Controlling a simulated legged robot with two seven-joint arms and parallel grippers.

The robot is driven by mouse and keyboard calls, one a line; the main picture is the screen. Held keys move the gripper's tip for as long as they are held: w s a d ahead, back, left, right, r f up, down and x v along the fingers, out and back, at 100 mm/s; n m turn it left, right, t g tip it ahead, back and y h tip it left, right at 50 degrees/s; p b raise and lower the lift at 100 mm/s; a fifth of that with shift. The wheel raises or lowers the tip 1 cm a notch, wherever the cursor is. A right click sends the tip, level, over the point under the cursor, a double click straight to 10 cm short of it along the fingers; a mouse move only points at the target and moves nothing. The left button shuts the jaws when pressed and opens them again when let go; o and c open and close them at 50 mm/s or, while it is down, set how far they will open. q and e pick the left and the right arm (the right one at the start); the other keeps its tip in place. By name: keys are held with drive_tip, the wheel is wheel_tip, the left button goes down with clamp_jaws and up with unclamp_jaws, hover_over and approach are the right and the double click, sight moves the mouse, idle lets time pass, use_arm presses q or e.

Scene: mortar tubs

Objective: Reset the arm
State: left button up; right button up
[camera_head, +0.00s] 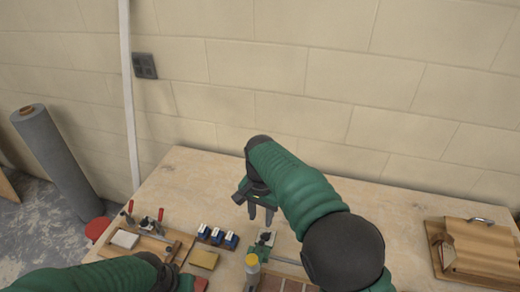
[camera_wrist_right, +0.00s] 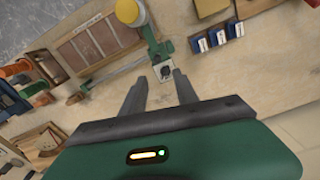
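My right gripper (camera_head: 262,214) hangs over the back middle of the wooden table, its two dark fingers pointing down. In the right wrist view the fingers of my right gripper (camera_wrist_right: 162,92) stand apart with nothing between them. A small pale plate with a dark knob (camera_wrist_right: 166,70) shows beyond the fingertips; in the head view it (camera_head: 265,238) sits just below the gripper. My left arm comes in at the lower left of the head view, and its gripper fingers cannot be made out.
The wooden table (camera_head: 390,215) has free room at centre right. A wooden case (camera_head: 478,250) lies at the right. A grey roll (camera_head: 58,160) leans on the wall.

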drive_tip(key=s+d+f+n+t, duration=0.1)
drive_tip(key=s+d+f+n, duration=0.1)
drive_tip(key=s+d, duration=0.7)
drive_tip(key=s+d+f+n+t, duration=0.1)
drive_tip(key=s+d+f+n, duration=0.2)
drive_tip(key=s+d, duration=0.7)
drive_tip(key=shift+s+d+f+t+b, duration=0.15)
drive_tip(key=shift+d+f+t+b, duration=0.2)
drive_tip(key=shift+f, duration=0.25)
drive_tip(key=shift+a, duration=0.3)
